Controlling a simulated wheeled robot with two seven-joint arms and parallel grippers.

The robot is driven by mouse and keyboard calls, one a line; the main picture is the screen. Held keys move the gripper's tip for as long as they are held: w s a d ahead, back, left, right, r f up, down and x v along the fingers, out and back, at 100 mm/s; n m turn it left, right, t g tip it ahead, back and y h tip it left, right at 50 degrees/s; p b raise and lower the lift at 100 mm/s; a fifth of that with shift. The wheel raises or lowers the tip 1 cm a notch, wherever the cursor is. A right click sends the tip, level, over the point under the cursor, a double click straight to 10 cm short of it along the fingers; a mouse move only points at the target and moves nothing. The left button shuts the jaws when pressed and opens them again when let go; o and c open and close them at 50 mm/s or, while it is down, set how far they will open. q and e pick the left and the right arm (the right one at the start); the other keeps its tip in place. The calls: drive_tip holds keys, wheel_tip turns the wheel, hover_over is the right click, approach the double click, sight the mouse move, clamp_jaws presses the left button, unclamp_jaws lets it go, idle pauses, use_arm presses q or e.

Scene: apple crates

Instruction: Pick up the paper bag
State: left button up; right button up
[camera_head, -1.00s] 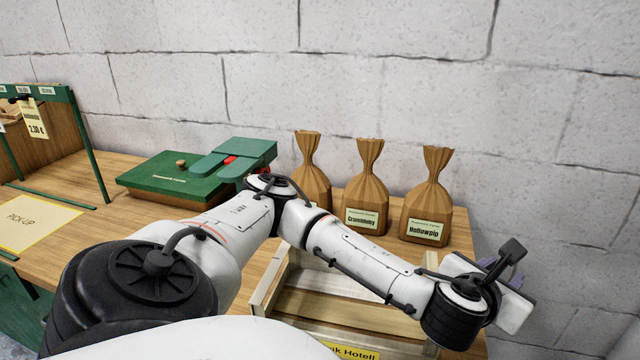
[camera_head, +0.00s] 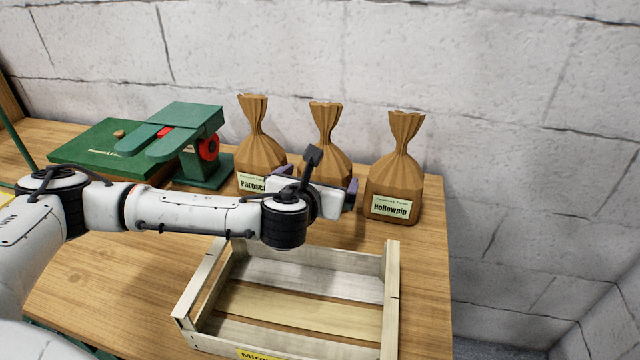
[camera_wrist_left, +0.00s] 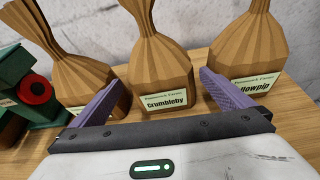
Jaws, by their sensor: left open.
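Three brown paper bags with twisted tops stand upright in a row on the wooden table. The left bag (camera_head: 258,150) has a partly hidden label starting "Paros". The middle bag (camera_head: 328,150) is labelled "Crumbleby" in the left wrist view (camera_wrist_left: 157,72). The right bag (camera_head: 394,172) is labelled "Hollowpip". My left gripper (camera_head: 318,180) is open and empty, in front of the middle bag and hiding its lower part. In the left wrist view its purple fingers (camera_wrist_left: 165,98) spread either side of the Crumbleby label; I cannot tell whether they touch any bag. My right gripper is out of view.
An empty wooden crate (camera_head: 391,290) stands in front of the bags, below my left forearm. A green device with a red wheel (camera_head: 207,147) and a green box (camera_head: 100,152) stand to the left. A block wall (camera_head: 480,80) rises behind. The table's right edge lies just past the Hollowpip bag.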

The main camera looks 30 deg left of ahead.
sight(325, 170)
use_arm(q)
drive_tip(key=shift+r+x, duration=0.1)
drive_tip(key=shift+x, duration=1.35)
drive_tip(key=shift+r+x, duration=0.15)
drive_tip(key=shift+x, duration=1.35)
